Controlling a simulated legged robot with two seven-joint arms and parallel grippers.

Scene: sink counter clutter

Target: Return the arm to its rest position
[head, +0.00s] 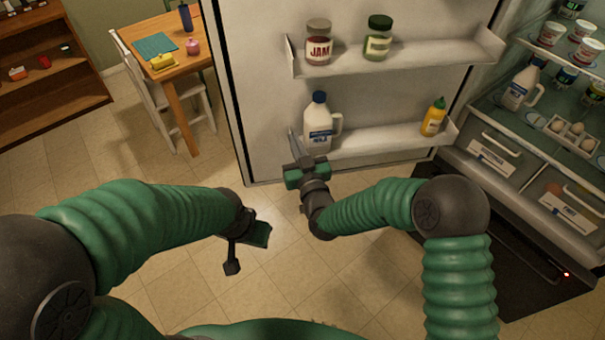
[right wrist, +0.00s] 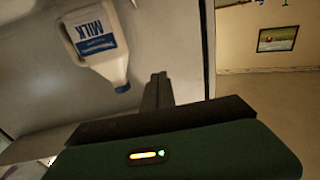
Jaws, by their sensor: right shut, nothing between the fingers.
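My right gripper (head: 296,145) is shut and empty. In the head view its fingers point up beside the left end of the lower fridge door shelf. It is just left of a milk jug (head: 318,122) standing on that shelf. In the right wrist view the shut fingers (right wrist: 157,90) show near the middle, and the milk jug (right wrist: 96,42) appears upside down to their left. I cannot tell whether the fingers touch the shelf edge. My left gripper (head: 245,252) hangs low over the tiled floor, with its fingers spread apart and nothing between them.
The open fridge door has an upper shelf (head: 400,62) with a jam jar (head: 318,45) and green jar (head: 378,40), and a lower shelf (head: 385,138) with a yellow bottle (head: 433,118). The stocked fridge stands right. A table (head: 185,75) and chair stand back left. Open floor lies between.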

